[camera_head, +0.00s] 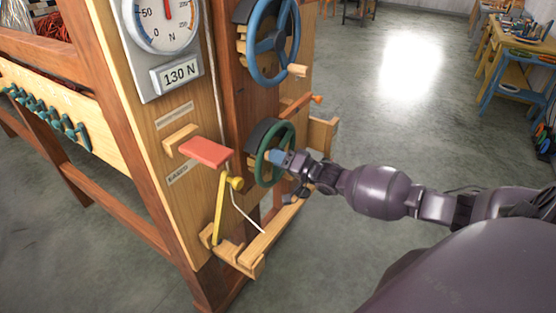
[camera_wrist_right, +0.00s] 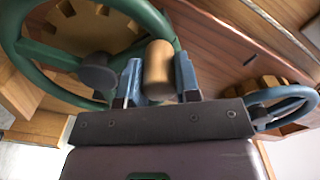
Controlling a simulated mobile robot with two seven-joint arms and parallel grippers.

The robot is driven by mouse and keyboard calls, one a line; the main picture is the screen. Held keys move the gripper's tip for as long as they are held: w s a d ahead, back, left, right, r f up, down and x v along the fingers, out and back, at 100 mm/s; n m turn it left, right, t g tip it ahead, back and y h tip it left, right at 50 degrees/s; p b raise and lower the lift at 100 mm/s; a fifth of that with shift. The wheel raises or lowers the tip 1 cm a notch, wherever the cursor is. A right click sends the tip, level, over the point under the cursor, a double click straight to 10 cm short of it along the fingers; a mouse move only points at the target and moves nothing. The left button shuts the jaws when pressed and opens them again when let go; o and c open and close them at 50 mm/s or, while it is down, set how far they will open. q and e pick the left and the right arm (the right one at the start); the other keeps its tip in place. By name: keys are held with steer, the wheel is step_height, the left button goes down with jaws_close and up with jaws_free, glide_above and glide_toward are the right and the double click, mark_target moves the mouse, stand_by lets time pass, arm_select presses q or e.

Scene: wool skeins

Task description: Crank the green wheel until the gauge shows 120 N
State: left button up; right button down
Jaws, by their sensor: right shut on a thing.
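The green wheel (camera_head: 261,164) is mounted low on the side of the wooden frame post. Its spokes and rim also show in the wrist view (camera_wrist_right: 45,52). My right gripper (camera_head: 277,157) is at the wheel, its blue fingers on both sides of the wheel's wooden handle (camera_wrist_right: 158,68), shut on it. The gauge (camera_head: 160,42) is a round white dial at the upper left, cut off by the frame's top edge, with a red needle pointing roughly up. The display plate (camera_head: 180,75) below it reads 130 N. My left gripper is not in view.
A blue wheel (camera_head: 252,42) with a wooden handle sits above the green one. A red block (camera_head: 206,151), a yellow lever (camera_head: 219,206) with a cord, and a wooden ledge (camera_head: 268,235) are close by on the left. Open floor lies to the right, with a workbench (camera_head: 520,52) beyond.

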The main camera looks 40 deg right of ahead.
steer(key=shift+r, duration=0.15)
steer(key=c, duration=0.8)
jaws_free()
steer(key=v, duration=1)
steer(key=shift+s+d, duration=0.15)
steer(key=shift+s, duration=0.2)
